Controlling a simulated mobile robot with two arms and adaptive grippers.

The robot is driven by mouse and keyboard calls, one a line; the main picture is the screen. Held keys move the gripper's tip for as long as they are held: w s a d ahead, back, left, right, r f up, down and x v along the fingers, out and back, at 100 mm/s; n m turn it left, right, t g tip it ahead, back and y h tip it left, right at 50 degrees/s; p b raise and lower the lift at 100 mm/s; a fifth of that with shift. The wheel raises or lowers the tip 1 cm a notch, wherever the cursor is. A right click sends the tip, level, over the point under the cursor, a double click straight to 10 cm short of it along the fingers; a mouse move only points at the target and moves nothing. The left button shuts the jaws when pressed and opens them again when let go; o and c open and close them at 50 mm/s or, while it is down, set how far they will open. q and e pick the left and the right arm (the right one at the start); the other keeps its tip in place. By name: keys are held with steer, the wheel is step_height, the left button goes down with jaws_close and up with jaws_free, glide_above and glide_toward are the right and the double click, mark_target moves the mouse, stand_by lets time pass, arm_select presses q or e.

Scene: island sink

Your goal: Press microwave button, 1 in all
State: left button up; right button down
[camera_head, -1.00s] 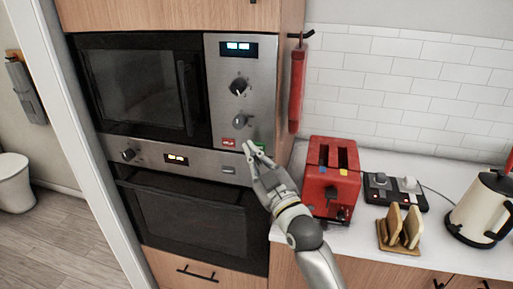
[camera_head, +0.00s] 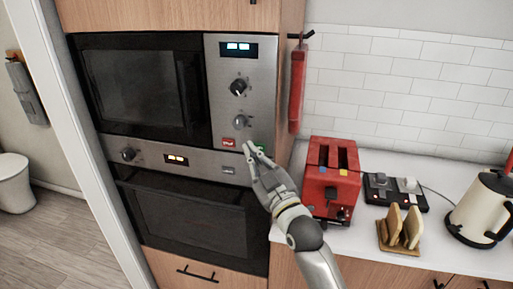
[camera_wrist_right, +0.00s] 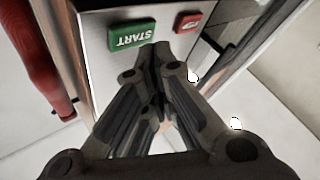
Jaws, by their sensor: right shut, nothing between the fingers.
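The microwave (camera_head: 140,88) is built into the wood cabinet, with a steel control panel (camera_head: 268,95) on its right side. A green START button (camera_wrist_right: 132,35) shows large in the right wrist view. In the head view the green button (camera_head: 261,148) is partly hidden behind my fingertips. A red button (camera_head: 228,142) lies to its left; it also shows in the right wrist view (camera_wrist_right: 188,22). My right gripper (camera_head: 251,148) is shut and empty, its tips close in front of the panel by the green button. I cannot tell whether they touch. My left gripper is out of view.
An oven (camera_head: 195,215) sits below the microwave. A red toaster (camera_head: 318,185) stands on the counter close to my right arm. A toast rack (camera_head: 400,247), a black switch box (camera_head: 380,195) and a kettle (camera_head: 478,212) stand further right. A red item (camera_head: 298,90) hangs beside the panel.

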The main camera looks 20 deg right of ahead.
steer(key=shift+w+d, duration=0.25)
steer(key=shift+w, duration=0.1)
